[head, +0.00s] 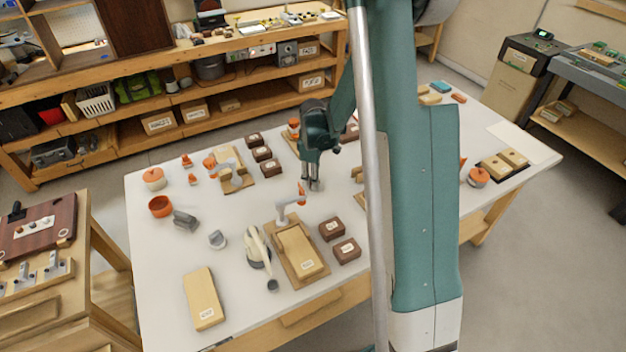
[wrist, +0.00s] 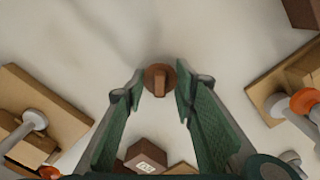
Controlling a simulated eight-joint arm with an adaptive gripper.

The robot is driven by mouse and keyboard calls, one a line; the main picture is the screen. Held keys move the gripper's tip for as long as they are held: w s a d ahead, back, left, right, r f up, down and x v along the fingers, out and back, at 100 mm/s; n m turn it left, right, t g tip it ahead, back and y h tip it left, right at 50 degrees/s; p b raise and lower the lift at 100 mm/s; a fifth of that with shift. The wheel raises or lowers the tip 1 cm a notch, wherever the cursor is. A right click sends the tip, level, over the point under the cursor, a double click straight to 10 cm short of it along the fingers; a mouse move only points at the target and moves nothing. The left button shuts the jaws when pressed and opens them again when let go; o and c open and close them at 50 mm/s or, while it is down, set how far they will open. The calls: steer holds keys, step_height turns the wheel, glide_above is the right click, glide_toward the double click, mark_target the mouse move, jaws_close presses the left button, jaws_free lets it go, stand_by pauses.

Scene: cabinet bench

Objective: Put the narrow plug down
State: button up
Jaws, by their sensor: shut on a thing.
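The narrow plug (wrist: 158,81) shows in the wrist view as a small brown round piece with a lighter narrow bar across its middle. It sits between the fingertips of my gripper (wrist: 159,88), which is shut on it. The pale tabletop shows around and beyond it. In the head view my gripper (head: 314,185) points down over the middle of the white table (head: 345,210). I cannot tell whether the plug touches the table.
A wooden board with a clamp (head: 297,253) and dark brown blocks (head: 332,229) stand in front of my gripper. More dark blocks (head: 262,154) and another clamp board (head: 238,178) lie to its left. Bare tabletop surrounds the plug in the wrist view.

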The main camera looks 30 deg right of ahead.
steer(key=shift+f, duration=0.2)
steer(key=o, duration=0.7)
steer(key=shift+r, duration=0.25)
step_height(320, 180, up, 12)
steer(key=p, duration=0.1)
steer(key=shift+p, duration=0.4)
stand_by(0.5)
